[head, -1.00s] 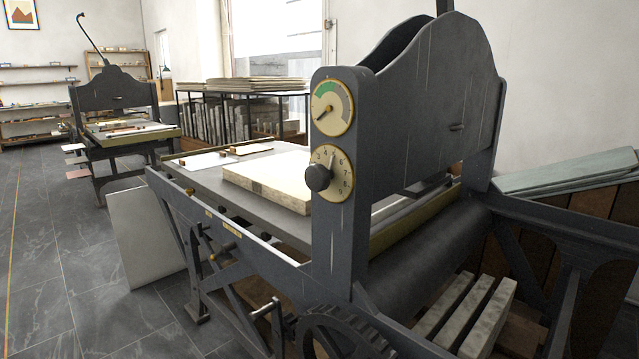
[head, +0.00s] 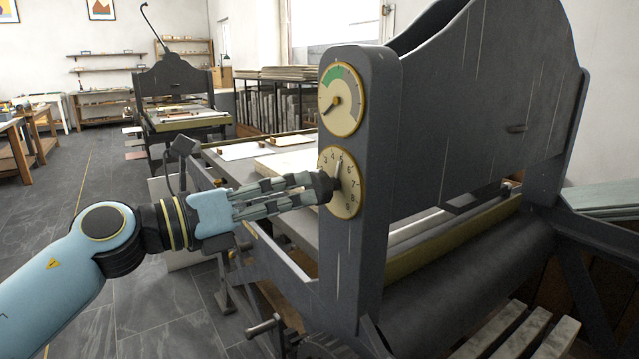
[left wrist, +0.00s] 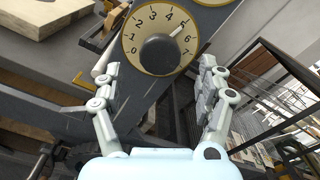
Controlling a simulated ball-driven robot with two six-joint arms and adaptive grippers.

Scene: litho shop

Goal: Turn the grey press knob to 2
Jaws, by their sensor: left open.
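The grey press knob (head: 327,187) sits on a round cream dial (head: 346,200) with a brass rim, on the dark press's upright post. In the left wrist view the knob (left wrist: 160,54) is a dark round cap, and its white pointer mark points at about 5. The numeral 2 is on the dial's upper left there. My left gripper (head: 312,185) is at the dial, its fingers partly covering the knob in the head view. In the left wrist view its open fingers (left wrist: 157,70) stand left and right of the knob with visible gaps. My right gripper is not in view.
A gauge (head: 341,100) with a green band sits just above the dial. The press bed, with a pale stone slab (head: 285,163), extends behind the post. A crank handle (head: 263,327) sticks out below. A second press (head: 177,85) stands farther back; the left floor is open.

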